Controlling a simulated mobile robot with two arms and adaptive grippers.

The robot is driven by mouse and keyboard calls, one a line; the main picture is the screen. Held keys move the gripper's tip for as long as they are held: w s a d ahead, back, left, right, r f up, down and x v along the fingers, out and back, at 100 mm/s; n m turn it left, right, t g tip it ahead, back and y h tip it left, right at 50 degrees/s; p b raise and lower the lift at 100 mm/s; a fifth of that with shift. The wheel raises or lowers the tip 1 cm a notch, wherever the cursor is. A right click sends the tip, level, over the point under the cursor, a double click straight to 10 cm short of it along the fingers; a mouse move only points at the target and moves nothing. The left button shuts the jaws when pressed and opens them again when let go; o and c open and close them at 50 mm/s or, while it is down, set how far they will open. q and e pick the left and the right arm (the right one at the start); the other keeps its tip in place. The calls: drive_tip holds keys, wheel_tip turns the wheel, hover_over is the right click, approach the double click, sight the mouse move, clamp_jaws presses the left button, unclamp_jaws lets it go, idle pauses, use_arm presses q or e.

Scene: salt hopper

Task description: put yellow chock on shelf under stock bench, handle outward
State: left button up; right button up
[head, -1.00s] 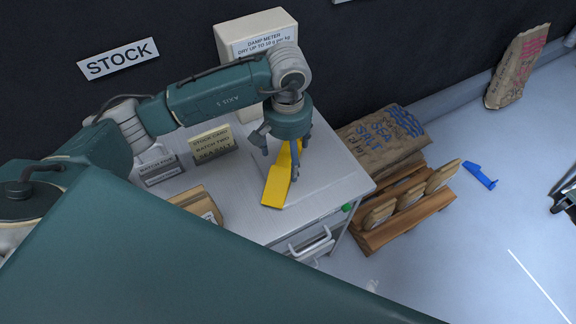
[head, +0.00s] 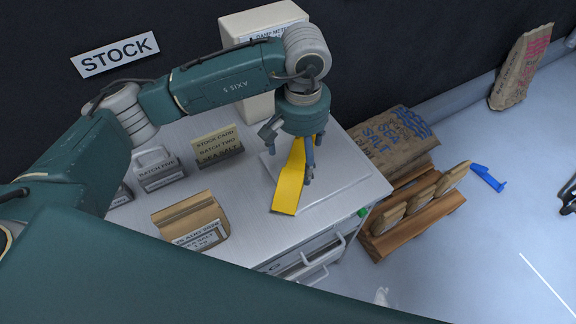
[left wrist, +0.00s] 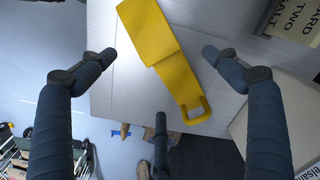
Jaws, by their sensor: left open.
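The yellow chock (head: 289,188) lies on a pale plate (head: 345,178) on the stock bench (head: 245,240). My left gripper (head: 291,157) is over the chock's far part, pointing down, with its fingers spread. In the left wrist view the chock (left wrist: 160,45) runs between the open fingers of the gripper (left wrist: 160,62); its looped handle (left wrist: 195,108) is at the lower right. I see no finger clearly touching it. The shelf under the bench is not visible from here. My right gripper is not in view.
A damp meter box (head: 262,30), a stock card (head: 217,146), a grey batch block (head: 158,170) and a brown packet (head: 190,220) stand on the bench. White handles (head: 328,250) project from its front. A salt sack (head: 390,140) and wooden rack (head: 415,215) are right; floor beyond is mostly clear.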

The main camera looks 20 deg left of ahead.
sight(299, 173)
use_arm(q)
drive_tip(key=shift+s+d+f+p, duration=0.1)
drive_tip(key=shift+d+f+p, duration=0.05)
drive_tip(key=shift+f, duration=0.4)
drive_tip(key=shift+s+d+f+p, duration=0.1)
drive_tip(key=shift+f+p, duration=0.05)
drive_tip(key=shift+f, duration=0.35)
drive_tip(key=f+p, duration=0.1)
drive_tip(key=f, duration=0.1)
drive_tip(key=f+p, duration=0.1)
drive_tip(key=f, duration=0.1)
drive_tip(key=shift+s+a+f, duration=0.1)
drive_tip(key=shift+s+f, duration=0.1)
drive_tip(key=shift+f, duration=0.3)
drive_tip(key=shift+w, duration=0.1)
drive_tip(key=shift+c, duration=1)
drive_tip(key=c, duration=1.3)
drive_tip(key=shift+r, duration=0.1)
drive_tip(key=shift+c, duration=1.1)
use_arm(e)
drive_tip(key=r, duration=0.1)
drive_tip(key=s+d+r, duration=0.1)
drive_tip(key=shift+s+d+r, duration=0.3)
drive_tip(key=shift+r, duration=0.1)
use_arm(q)
drive_tip(key=shift+r, duration=0.1)
